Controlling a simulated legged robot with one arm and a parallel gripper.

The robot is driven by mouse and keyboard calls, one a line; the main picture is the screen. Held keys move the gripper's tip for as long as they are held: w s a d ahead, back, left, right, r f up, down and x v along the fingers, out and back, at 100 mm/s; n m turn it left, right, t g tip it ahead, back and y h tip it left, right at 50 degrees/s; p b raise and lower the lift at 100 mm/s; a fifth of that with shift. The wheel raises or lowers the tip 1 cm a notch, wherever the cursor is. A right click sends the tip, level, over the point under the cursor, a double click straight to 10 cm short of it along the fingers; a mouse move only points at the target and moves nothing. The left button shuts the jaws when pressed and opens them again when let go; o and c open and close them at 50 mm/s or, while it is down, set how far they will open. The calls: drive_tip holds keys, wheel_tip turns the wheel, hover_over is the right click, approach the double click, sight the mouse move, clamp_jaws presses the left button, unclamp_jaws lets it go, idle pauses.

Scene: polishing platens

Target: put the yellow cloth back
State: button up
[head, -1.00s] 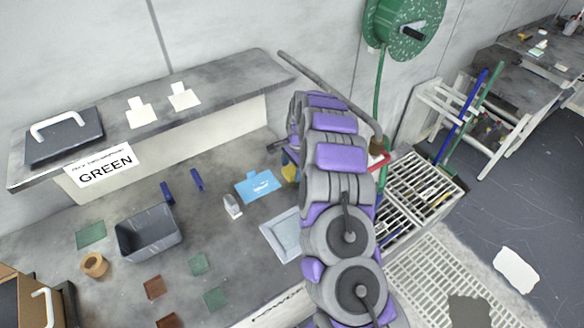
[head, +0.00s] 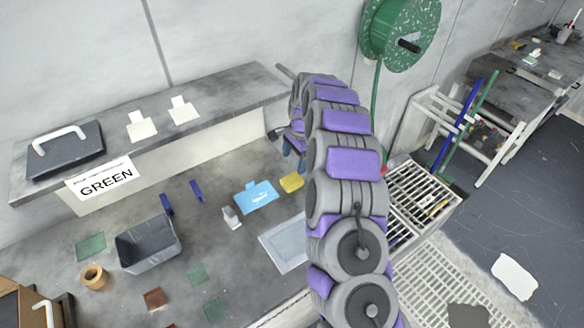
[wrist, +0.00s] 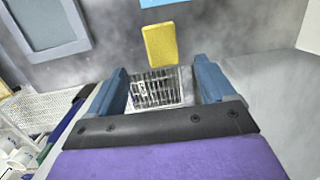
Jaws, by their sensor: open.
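The yellow cloth (head: 291,182) lies on the grey bench, just right of a blue packet or cloth (head: 257,196). In the wrist view the yellow cloth (wrist: 160,43) appears as a small rounded block, ahead of the fingertips and apart from them. My gripper (head: 291,144) is near the back of the bench, beyond the cloth in the head view and partly hidden by my arm. In the wrist view my gripper (wrist: 163,85) has its two blue fingers wide apart with nothing between them.
A pale blue tray (head: 285,243) lies at the bench front, partly behind my arm. A white bottle (head: 231,217) and grey bin (head: 148,243) stand left. A raised shelf (head: 220,80) runs along the back. A white grated rack (head: 420,195) is at right.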

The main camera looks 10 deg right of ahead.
drive_tip(key=s+a+r+n, duration=0.2)
drive_tip(key=s+r+n, duration=0.2)
drive_tip(key=s+r, duration=0.5)
drive_tip(key=s+a+r+n, duration=0.3)
drive_tip(key=s+r, duration=0.4)
drive_tip(key=s, duration=0.3)
drive_tip(key=s+d+n+g, duration=0.1)
drive_tip(key=s+d+n, duration=0.1)
drive_tip(key=s, duration=1.3)
drive_tip(key=s+d+r+n+h, duration=0.1)
drive_tip(key=s+n, duration=0.3)
drive_tip(key=s, duration=1.1)
drive_tip(key=shift+s+d+g+h, duration=0.3)
drive_tip(key=shift+s+d+g, duration=0.1)
drive_tip(key=shift+d, duration=0.15)
